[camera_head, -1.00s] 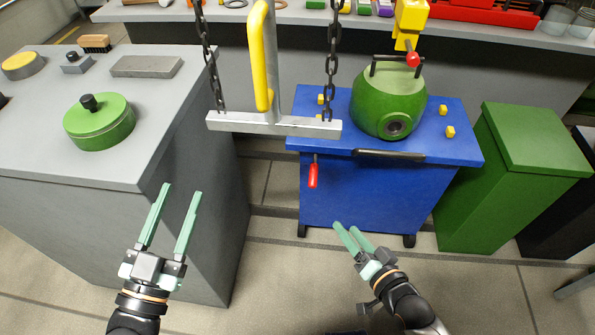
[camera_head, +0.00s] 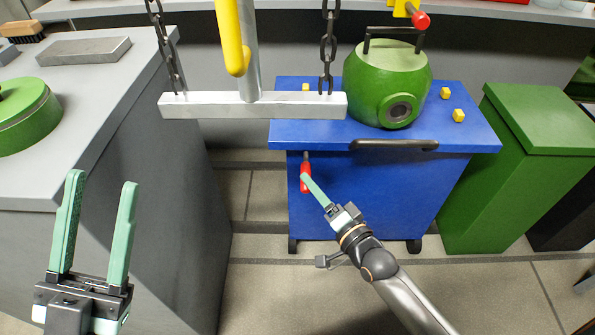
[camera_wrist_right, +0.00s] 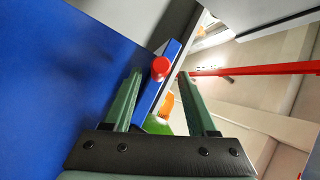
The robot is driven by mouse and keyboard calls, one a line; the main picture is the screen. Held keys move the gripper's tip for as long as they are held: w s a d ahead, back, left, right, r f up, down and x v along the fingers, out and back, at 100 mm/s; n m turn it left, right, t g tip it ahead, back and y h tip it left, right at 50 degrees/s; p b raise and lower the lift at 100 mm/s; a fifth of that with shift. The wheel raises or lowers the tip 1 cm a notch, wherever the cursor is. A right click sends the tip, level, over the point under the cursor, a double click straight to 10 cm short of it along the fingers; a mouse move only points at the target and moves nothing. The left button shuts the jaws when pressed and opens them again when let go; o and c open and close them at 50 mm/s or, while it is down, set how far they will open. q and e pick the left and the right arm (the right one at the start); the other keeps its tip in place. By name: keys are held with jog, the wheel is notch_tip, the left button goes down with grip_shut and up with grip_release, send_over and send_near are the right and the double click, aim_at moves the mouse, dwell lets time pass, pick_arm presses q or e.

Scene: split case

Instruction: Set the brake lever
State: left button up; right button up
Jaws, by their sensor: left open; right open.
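The brake lever (camera_head: 305,168) has a red grip and hangs down on the front of the blue cart (camera_head: 375,190), near its left end. My right gripper (camera_head: 309,182) is at the red grip, with a fingertip overlapping it in the head view. In the right wrist view the rounded red end of the lever (camera_wrist_right: 160,67) shows between the two open fingers, near their tips. I cannot tell whether a finger touches it. My left gripper (camera_head: 101,185) is open and empty, beside the grey bench.
A green round housing (camera_head: 385,75) sits on the cart. A metal beam (camera_head: 250,107) hangs on chains above the cart's left edge. The grey bench (camera_head: 110,100) with a green lidded pot (camera_head: 25,120) is at the left. A green cabinet (camera_head: 530,150) stands right of the cart.

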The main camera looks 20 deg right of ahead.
pick_arm(q)
jog(key=f+b, duration=0.2)
jog(key=f, duration=0.1)
jog(key=shift+w+d, duration=0.1)
jog(key=shift+d, duration=0.1)
pick_arm(e)
jog(key=x, duration=0.7)
jog(key=shift+f, duration=0.1)
grip_shut()
pick_arm(q)
jog(key=shift+f, duration=0.1)
dwell(0.7)
